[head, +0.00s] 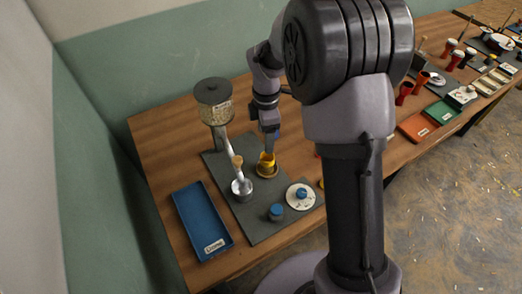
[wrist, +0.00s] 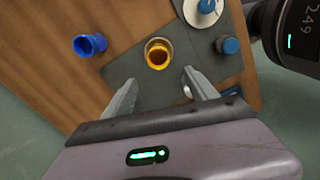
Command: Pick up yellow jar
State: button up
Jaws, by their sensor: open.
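The yellow jar (head: 267,159) stands upright on the grey mat (head: 222,163) on the wooden table, with a tan round rim at its base. In the wrist view, the yellow jar (wrist: 158,54) is seen from above with its open mouth showing, just beyond and between the two fingertips. My gripper (wrist: 160,78) is open and empty, its fingers spread on either side of the jar's line. In the head view, the gripper end is just above and behind the jar, partly hidden by my arm. Whether the fingers overlap the jar in height I cannot tell.
A blue jar (wrist: 88,46) is nearby. A blue tray (head: 190,215) lies left.

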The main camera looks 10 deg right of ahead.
aim_at(267, 163)
notch_tip(267, 163, down, 10)
jog(key=b, duration=0.3)
jog(key=shift+s+d, duration=0.1)
jog(key=f+b, duration=0.2)
jog(key=f, duration=0.1)
jog(key=f+b, duration=0.1)
jog(key=f, duration=0.1)
jog(key=shift+w+d, duration=0.25)
jog(key=shift+d, duration=0.05)
jog(key=shift+r, duration=0.1)
grip_shut()
